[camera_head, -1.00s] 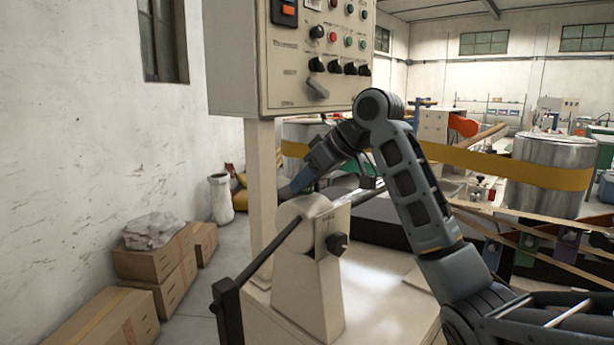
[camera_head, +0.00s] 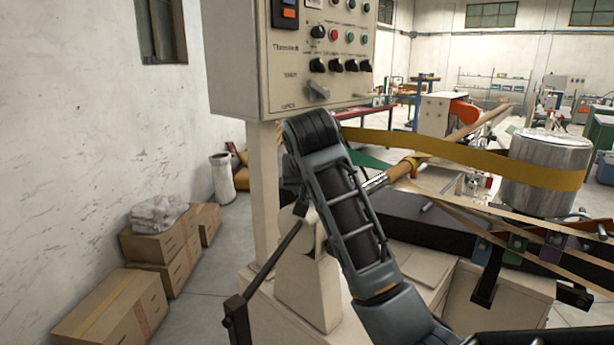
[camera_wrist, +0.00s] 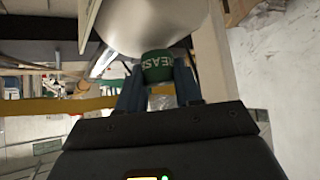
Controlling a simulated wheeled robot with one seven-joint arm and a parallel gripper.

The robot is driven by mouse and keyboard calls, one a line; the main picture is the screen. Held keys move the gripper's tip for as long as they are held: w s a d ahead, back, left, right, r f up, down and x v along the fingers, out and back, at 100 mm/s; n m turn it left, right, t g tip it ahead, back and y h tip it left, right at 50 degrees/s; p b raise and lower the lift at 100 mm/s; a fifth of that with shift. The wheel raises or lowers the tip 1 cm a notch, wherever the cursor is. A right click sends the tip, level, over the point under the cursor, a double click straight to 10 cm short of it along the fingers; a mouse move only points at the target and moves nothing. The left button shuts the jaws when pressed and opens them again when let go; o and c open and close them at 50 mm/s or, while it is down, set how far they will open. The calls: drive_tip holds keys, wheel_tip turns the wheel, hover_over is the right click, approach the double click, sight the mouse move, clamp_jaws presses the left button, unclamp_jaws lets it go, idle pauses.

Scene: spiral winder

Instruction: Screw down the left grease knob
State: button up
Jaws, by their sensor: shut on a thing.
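The grease knob is a green cap with white lettering ending in "EASE" (camera_wrist: 157,66). In the wrist view it sits against a pale rounded housing (camera_wrist: 150,22). My gripper (camera_wrist: 160,84) has its two blue-grey fingers on either side of the knob, closed on it. In the head view my arm hides the knob and the gripper. The cream machine stand (camera_head: 308,285) shows below and left of my arm.
A cream control panel (camera_head: 330,45) with buttons and black knobs hangs on a post (camera_head: 265,200) above my arm. A long dark lever (camera_head: 268,268) slopes at the stand's left. A yellow belt (camera_head: 470,155) runs right to a metal drum (camera_head: 545,175). Cardboard boxes (camera_head: 110,310) stand along the left wall.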

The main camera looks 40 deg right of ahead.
drive_tip(key=m+g+h, duration=0.1)
drive_tip(key=m, duration=0.1)
drive_tip(key=m+g+h, duration=0.1)
drive_tip(key=m+g, duration=0.1)
drive_tip(key=m, duration=0.1)
drive_tip(key=shift+w+a+r+g, duration=0.1)
drive_tip(key=shift+w+a+g, duration=0.1)
drive_tip(key=shift+g, duration=0.1)
drive_tip(key=m+g, duration=0.4)
drive_tip(key=m, duration=0.2)
drive_tip(key=shift+d+h, duration=0.1)
drive_tip(key=shift+h, duration=0.3)
drive_tip(key=m+g, duration=0.2)
drive_tip(key=m+g+y, duration=0.1)
drive_tip(key=m+g, duration=0.1)
drive_tip(key=m, duration=0.1)
drive_tip(key=shift+w+y, duration=0.1)
drive_tip(key=shift+y, duration=0.2)
drive_tip(key=m+g+y, duration=0.1)
drive_tip(key=m, duration=0.1)
drive_tip(key=m+g+y, duration=0.1)
drive_tip(key=m, duration=0.2)
drive_tip(key=shift+d+g+y, duration=0.15)
drive_tip(key=shift+g+y, duration=0.15)
drive_tip(key=o, duration=1)
drive_tip(key=shift+o, duration=0.2)
